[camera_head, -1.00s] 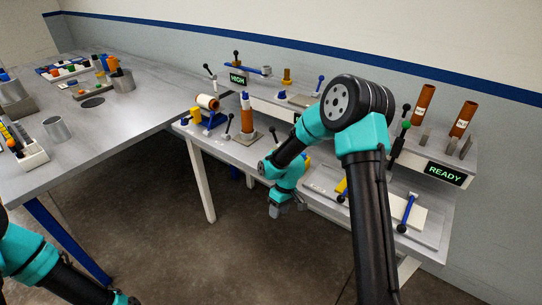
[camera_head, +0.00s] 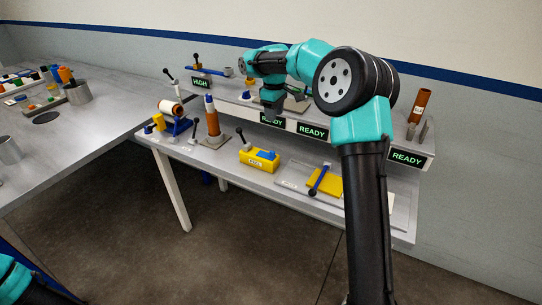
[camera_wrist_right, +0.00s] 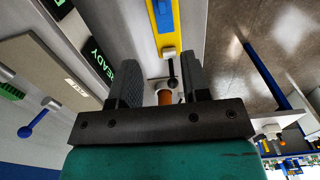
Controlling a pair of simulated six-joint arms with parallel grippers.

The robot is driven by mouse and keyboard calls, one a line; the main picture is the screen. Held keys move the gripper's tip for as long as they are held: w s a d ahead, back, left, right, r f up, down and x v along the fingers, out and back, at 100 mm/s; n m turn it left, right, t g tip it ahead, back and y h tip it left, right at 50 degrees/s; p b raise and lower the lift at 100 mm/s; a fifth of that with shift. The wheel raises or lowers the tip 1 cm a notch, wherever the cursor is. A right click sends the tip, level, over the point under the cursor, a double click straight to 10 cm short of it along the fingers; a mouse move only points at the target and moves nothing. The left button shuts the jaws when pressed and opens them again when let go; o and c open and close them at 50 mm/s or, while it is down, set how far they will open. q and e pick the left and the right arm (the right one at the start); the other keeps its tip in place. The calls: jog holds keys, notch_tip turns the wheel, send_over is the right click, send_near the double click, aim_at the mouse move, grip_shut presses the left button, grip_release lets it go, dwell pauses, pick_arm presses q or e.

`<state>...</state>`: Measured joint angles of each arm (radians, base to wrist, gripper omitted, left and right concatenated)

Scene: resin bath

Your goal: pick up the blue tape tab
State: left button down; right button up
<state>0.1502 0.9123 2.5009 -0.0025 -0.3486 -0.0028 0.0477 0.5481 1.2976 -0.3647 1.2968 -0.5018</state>
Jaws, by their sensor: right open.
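A small blue piece, which may be the blue tape tab (camera_head: 266,155), sits on top of a yellow block (camera_head: 246,160) on the lower bench shelf. In the right wrist view the blue piece (camera_wrist_right: 163,14) shows on the yellow block (camera_wrist_right: 176,28) at the top, beyond the fingertips. My right gripper (camera_head: 270,112) hangs fingers down in front of the raised shelf, above and apart from the yellow block. Its two fingers (camera_wrist_right: 158,82) are spread, with nothing held between them. Part of my left arm shows at the lower left; its gripper is out of view.
An orange cone (camera_head: 212,120) stands left of the yellow block, beside a spool on a blue stand (camera_head: 176,122). A black-knobbed lever (camera_head: 242,138) rises close to the block. A blue-handled lever (camera_head: 319,178) and yellow plate (camera_head: 332,184) lie to the right. READY signs (camera_head: 313,132) line the raised shelf.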

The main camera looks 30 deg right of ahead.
send_near(274, 152)
jog(key=f, duration=0.5)
jog(key=shift+w+f, duration=0.1)
jog(key=shift+w, duration=0.1)
jog(key=shift+s+f, duration=0.15)
jog(key=shift+f, duration=2.4)
grip_shut()
